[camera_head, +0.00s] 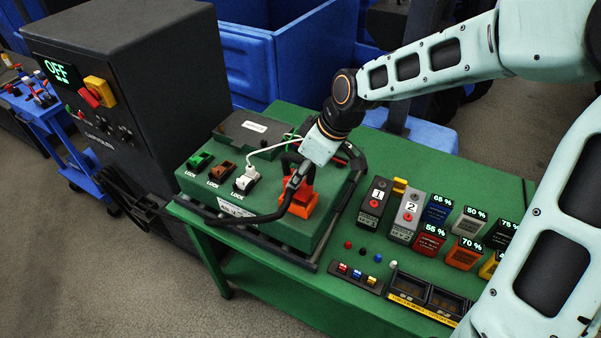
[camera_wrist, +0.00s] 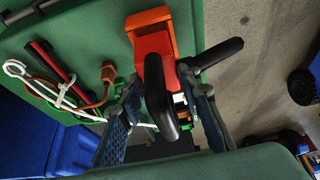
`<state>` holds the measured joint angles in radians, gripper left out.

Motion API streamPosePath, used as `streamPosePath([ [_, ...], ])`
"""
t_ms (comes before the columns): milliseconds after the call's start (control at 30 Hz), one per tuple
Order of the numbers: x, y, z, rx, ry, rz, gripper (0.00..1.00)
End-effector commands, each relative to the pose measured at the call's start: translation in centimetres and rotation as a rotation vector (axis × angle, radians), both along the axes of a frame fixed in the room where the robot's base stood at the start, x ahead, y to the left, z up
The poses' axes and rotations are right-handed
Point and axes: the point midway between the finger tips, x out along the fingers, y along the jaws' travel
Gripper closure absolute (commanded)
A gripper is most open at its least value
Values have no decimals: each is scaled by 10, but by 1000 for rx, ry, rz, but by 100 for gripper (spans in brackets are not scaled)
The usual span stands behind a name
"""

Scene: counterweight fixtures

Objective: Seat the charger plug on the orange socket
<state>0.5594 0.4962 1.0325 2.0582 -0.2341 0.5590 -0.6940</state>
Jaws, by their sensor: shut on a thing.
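The orange socket (camera_head: 299,208) is at the right end of the row on the green box; it also shows at the top of the wrist view (camera_wrist: 149,19). The charger plug, with a red-orange body (camera_wrist: 155,45) and a black looped handle (camera_wrist: 158,95), is right against the socket; I cannot tell how deep it sits. A thick black cable (camera_head: 253,218) runs from it leftward to the dark cabinet. My gripper (camera_head: 298,178) is shut on the plug, its fingers either side of the handle in the wrist view (camera_wrist: 163,118). My gripper hides part of the plug in the head view.
Green (camera_head: 201,160), brown (camera_head: 222,170) and white (camera_head: 246,182) sockets stand left of the orange one; a white cable passes close by. The dark cabinet (camera_head: 130,90) reads OFF. Numbered modules (camera_head: 374,196) and percentage-marked blocks (camera_head: 436,210) crowd the green table's right side.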

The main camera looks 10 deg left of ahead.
Motion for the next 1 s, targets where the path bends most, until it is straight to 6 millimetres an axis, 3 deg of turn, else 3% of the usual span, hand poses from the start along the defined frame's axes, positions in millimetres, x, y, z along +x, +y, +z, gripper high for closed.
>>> streamPosePath([
  [633,1,0,-24,1,-1,0,98],
  [1000,1,0,-26,1,-1,0,98],
])
